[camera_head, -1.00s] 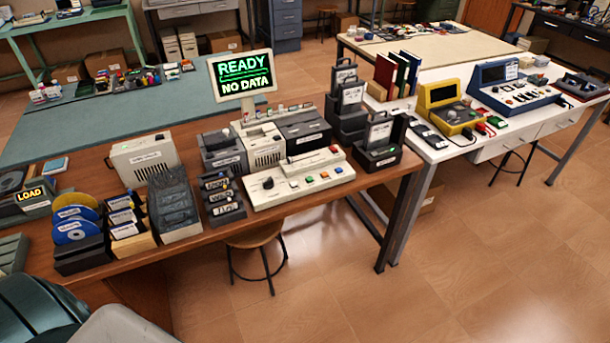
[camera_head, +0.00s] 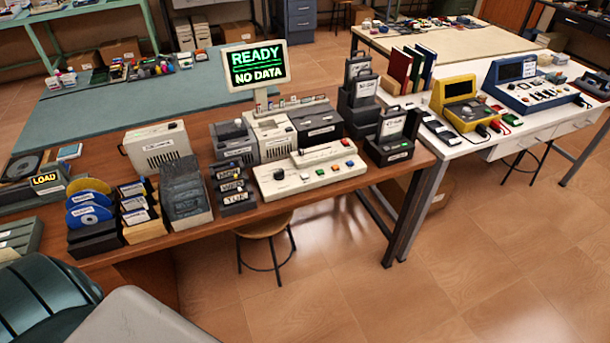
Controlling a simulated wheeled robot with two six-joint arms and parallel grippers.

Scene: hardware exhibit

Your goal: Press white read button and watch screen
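A cream control panel (camera_head: 292,188) sits at the front edge of the brown workbench, with a dark knob (camera_head: 278,174) at its left and a row of small coloured buttons. A small pale button seems to sit just right of the knob, but it and any label are too small to make out. A red button (camera_head: 347,143) is at the panel's back right. Behind the panel, a cream-framed screen (camera_head: 257,68) stands upright and shows "READY" and "NO DATA" in green and white. Neither of my grippers is in view.
Left of the panel stand a rack of labelled dark cartridges (camera_head: 232,187), a grey box (camera_head: 184,190) and blue and yellow discs (camera_head: 88,207). A black holder (camera_head: 390,150) stands to its right. A stool (camera_head: 262,226) is under the bench front. Open floor lies at the right.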

